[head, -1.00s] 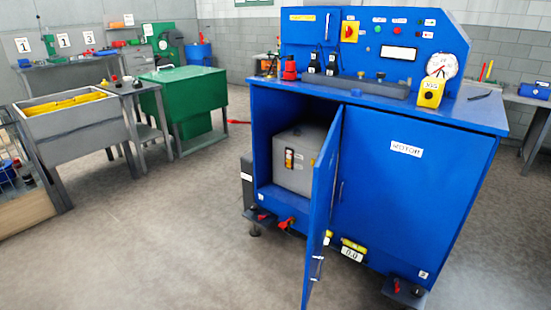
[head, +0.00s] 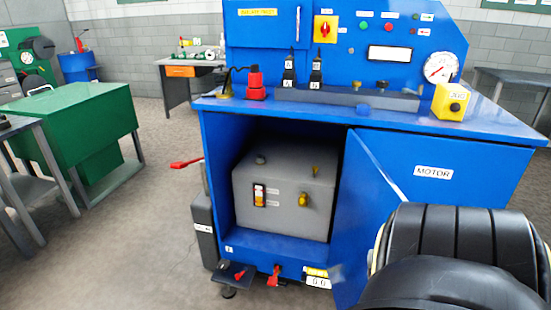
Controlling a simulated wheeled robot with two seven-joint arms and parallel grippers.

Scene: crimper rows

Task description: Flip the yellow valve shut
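A blue machine cabinet (head: 222,140) stands in front of me with its left door (head: 362,210) open. Inside sits a grey box (head: 262,222). A black rounded part of my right arm covers the lower right, in front of the cabinet. Neither gripper shows.
The open door sticks out toward me at the right of the opening. A red lever (head: 186,163) juts from the cabinet's left side. Red handles (head: 274,276) sit low at the front. A green chest (head: 75,125) stands at the left. The floor between is clear.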

